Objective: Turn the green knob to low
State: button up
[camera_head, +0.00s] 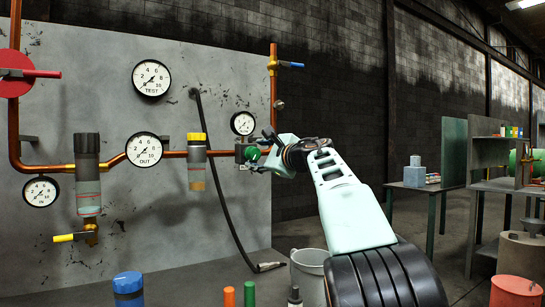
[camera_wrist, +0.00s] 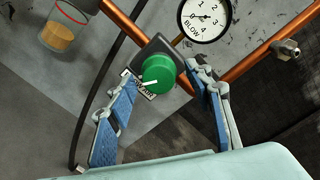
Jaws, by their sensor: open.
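The green knob (camera_wrist: 158,74) is on a dark valve block (camera_wrist: 151,50) on the copper pipe, with a white pointer line and a printed label plate beside it. In the head view the knob (camera_head: 253,154) shows small at the right end of the pipe. My gripper (camera_wrist: 168,104) is open, with one blue-padded finger to the left of the knob and one to the right. Gaps show between the pads and the knob, and the gripper holds nothing. In the head view my gripper (camera_head: 262,150) partly covers the valve block.
A gauge marked BLOW (camera_wrist: 204,18) sits close above the knob. A pipe fitting (camera_wrist: 287,50) stands out on the right. A black hose (camera_wrist: 98,100) hangs at the left. A yellow-topped filter bowl (camera_head: 197,165) is on the pipe to the left. A bucket (camera_head: 308,270) stands below.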

jog(key=v, duration=0.9)
jog(key=shift+s+d, duration=0.15)
jog(key=shift+s, duration=0.2)
